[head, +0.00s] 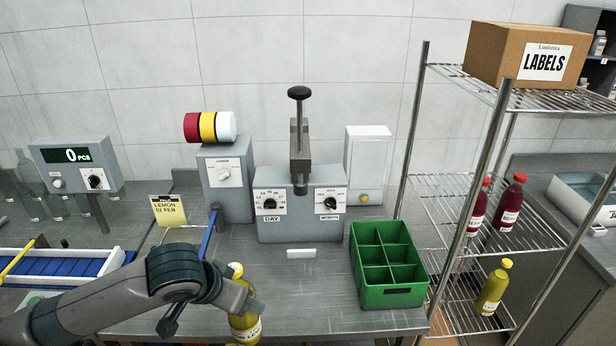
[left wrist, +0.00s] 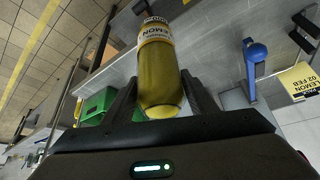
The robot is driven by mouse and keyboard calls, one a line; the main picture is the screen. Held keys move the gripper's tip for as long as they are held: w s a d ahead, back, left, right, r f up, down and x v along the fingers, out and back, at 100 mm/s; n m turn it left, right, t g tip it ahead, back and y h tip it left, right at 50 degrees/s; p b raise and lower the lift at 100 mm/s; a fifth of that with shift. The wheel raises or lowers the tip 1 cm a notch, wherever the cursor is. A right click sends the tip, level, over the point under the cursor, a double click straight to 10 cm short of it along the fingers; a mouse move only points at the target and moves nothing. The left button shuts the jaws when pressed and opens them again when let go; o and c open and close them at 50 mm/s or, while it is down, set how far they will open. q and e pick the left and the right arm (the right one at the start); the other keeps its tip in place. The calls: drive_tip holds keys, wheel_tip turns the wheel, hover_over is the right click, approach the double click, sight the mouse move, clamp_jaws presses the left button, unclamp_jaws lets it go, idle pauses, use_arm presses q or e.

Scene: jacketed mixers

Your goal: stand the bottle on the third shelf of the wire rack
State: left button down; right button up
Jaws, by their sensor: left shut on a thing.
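A yellow bottle (head: 245,328) with a yellow cap and a white label is held by my left gripper (head: 246,300), over the front part of the steel counter. In the left wrist view the bottle (left wrist: 160,75) sits between the two fingers, its label reading LEMON. The wire rack (head: 411,140) stands at the right. Its top shelf holds a cardboard box, the shelf below holds two red bottles (head: 510,204), and the lower shelf (head: 458,308) holds another yellow bottle (head: 493,290). The lower shelf's left part looks bare. My right gripper is out of view.
A green divided crate (head: 388,292) stands on the counter between my left gripper and the rack. The cardboard box (head: 500,55) marked LABELS is on top. A conveyor (head: 70,268) is at left.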

use_arm(q)
drive_tip(key=w+a+r+n+y+b, duration=0.1)
drive_tip(key=a+r+n+y+b, duration=0.1)
drive_tip(key=a+n, duration=0.3)
drive_tip(key=shift+a+r+t+y+b, duration=0.2)
drive_tip(key=shift+a+t+y+b, duration=0.1)
drive_tip(key=shift+a+b, duration=0.5)
drive_tip(key=shift+d, duration=0.1)
idle(0.6)
idle(0.4)
